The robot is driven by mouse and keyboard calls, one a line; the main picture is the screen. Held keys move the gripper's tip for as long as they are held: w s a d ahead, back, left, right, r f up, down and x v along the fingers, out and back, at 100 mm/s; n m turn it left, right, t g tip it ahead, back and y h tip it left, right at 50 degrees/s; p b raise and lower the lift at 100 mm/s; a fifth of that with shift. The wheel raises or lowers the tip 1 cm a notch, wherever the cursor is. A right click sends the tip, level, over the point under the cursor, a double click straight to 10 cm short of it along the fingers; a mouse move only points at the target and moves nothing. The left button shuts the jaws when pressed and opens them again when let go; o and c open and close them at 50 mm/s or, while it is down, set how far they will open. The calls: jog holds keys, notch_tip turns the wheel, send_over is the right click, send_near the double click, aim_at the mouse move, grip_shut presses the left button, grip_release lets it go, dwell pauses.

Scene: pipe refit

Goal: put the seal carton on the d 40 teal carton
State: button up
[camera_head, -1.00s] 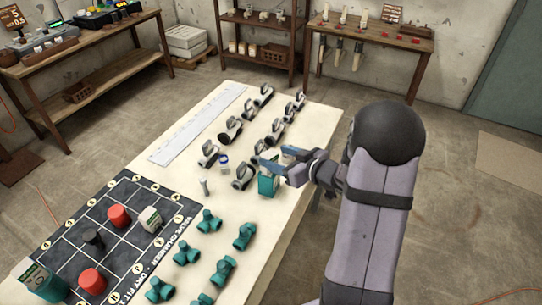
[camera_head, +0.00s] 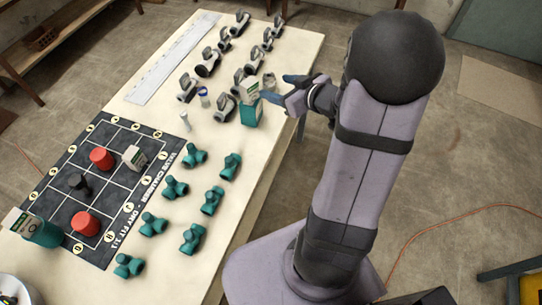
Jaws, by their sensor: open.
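A teal carton (camera_head: 251,114) stands upright near the table's right edge. A pale box-shaped part with a green mark (camera_head: 249,90) sits at its top; I cannot tell for sure whether this is the separate seal carton. Another teal carton (camera_head: 44,233) with a white labelled face lies at the mat's left corner. A small whitish carton (camera_head: 134,158) stands on the mat. My gripper (camera_head: 283,89) is open with blue fingers, just right of the upright carton, and looks empty. The size lettering is too small to read.
Grey-black valves (camera_head: 208,63) stand in rows behind the carton. Several teal pipe fittings (camera_head: 212,200) lie in front. The dark mat (camera_head: 75,148) holds red caps (camera_head: 101,158) and a black piece (camera_head: 79,182). A white ruler strip (camera_head: 172,60) lies at the back.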

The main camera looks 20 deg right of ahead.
jog(key=s+a+f+m+g+h, duration=0.1)
jog(key=s+a+f+g, duration=0.1)
jog(key=s+a+g, duration=0.2)
jog(key=s+a+f+m+g+h, duration=0.1)
jog(key=s+a+g, duration=0.3)
jog(key=s, duration=0.7)
jog(key=s+a+f+m+g+h, duration=0.1)
jog(key=s+a+f+g, duration=0.2)
jog(key=s, duration=0.4)
jog(key=shift+s+a+f+m+g, duration=0.25)
jog(key=shift+a+m+g, duration=0.2)
jog(key=shift+a, duration=0.35)
